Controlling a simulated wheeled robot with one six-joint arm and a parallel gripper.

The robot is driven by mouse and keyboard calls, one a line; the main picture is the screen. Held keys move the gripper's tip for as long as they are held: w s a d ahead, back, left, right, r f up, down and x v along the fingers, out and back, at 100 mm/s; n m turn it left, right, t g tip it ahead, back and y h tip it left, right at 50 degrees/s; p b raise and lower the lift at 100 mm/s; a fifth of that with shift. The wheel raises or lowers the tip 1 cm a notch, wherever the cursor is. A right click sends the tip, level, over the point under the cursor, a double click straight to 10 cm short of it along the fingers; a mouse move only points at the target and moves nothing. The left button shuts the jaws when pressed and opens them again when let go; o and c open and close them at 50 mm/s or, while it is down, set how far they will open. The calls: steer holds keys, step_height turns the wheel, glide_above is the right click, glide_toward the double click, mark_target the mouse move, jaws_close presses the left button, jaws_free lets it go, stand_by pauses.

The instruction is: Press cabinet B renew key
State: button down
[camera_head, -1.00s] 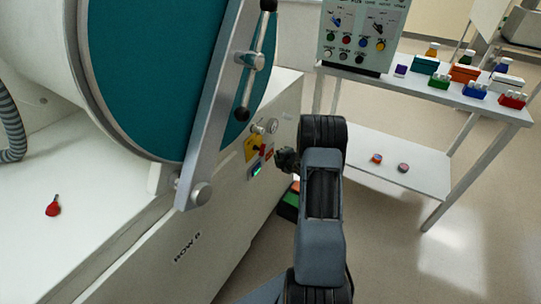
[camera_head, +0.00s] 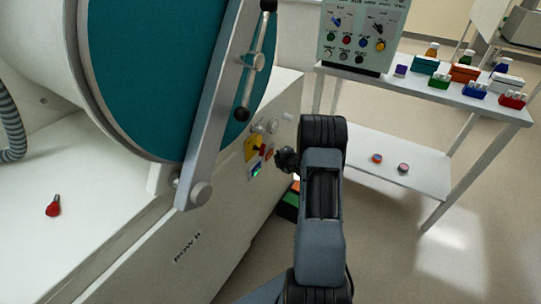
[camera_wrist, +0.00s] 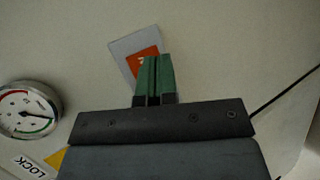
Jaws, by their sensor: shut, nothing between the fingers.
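Cabinet B (camera_head: 225,215), a white housing marked "ROW B", stands at the left in the head view. On its side is a grey plate with an orange-red key (camera_head: 269,154). In the wrist view this plate (camera_wrist: 124,46) and its orange key (camera_wrist: 143,56) lie just beyond my fingertips, which partly cover the key. My gripper (camera_wrist: 152,78) is shut and empty, with its green fingers together. In the head view my gripper (camera_head: 284,159) is just right of the key. I cannot tell whether the fingertips touch it.
A yellow plate with a red handle (camera_head: 258,149) and a small lit display (camera_head: 256,170) sit near the key. A round gauge (camera_wrist: 28,110) and a "LOCK" label (camera_wrist: 30,167) show in the wrist view.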

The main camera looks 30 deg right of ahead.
steer(key=shift+w+a+b, duration=0.35)
steer(key=shift+w+b, duration=0.25)
steer(key=shift+w, duration=0.05)
stand_by(0.8)
steer(key=shift+s, duration=0.1)
stand_by(0.4)
steer(key=shift+s+d, duration=0.35)
steer(key=shift+s, duration=0.3)
steer(key=s+d, duration=0.1)
steer(key=s, duration=0.1)
steer(key=s+d, duration=0.1)
steer(key=s, duration=0.1)
steer(key=shift+s+d, duration=0.2)
stand_by(1.0)
